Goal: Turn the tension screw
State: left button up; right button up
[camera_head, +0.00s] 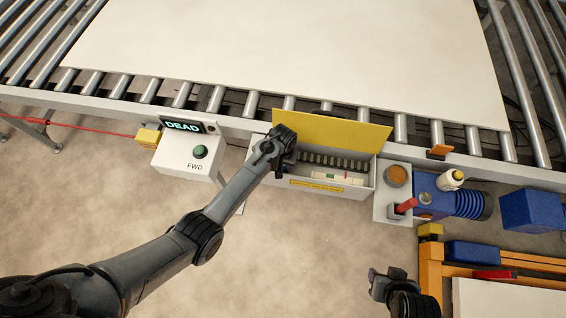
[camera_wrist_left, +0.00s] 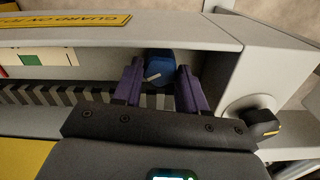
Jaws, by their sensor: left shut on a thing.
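In the left wrist view the tension screw (camera_wrist_left: 159,66) has a blue head with a pale mark across it, inside the housing under a grey edge. The purple fingers of my left gripper (camera_wrist_left: 160,88) stand on both sides of it, and the gripper is shut on it. In the head view my left gripper (camera_head: 281,150) reaches into the left end of the open guard box (camera_head: 325,187), and its wrist hides the screw there. My right gripper (camera_head: 385,283) is at the lower right, away from the box; its finger gap is not clear.
The yellow guard lid (camera_head: 335,130) stands raised behind the box. A toothed black strip (camera_head: 338,161) and a small gauge (camera_head: 337,179) lie inside. A control box (camera_head: 187,157) with a "DEAD" display is to the left. A blue motor (camera_head: 430,196) is to the right.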

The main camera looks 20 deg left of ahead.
pick_arm(q)
jog(key=shift+m+p, duration=0.45)
jog(key=shift+m, duration=0.05)
jog(key=shift+r+m+p, duration=0.15)
jog(key=shift+m+p, duration=0.6)
jog(key=shift+m, duration=0.25)
jog(key=shift+m+p, duration=0.45)
jog(key=shift+m, duration=0.45)
jog(key=m+p, duration=0.1)
jog(key=m, duration=0.1)
jog(key=shift+m, duration=0.4)
jog(key=m, duration=0.4)
jog(key=shift+m, duration=0.3)
jog(key=m, duration=0.4)
jog(key=shift+s+f+m, duration=0.15)
jog(key=shift+f+m, duration=0.05)
jog(key=shift+m, duration=0.2)
jog(key=shift+d, duration=0.1)
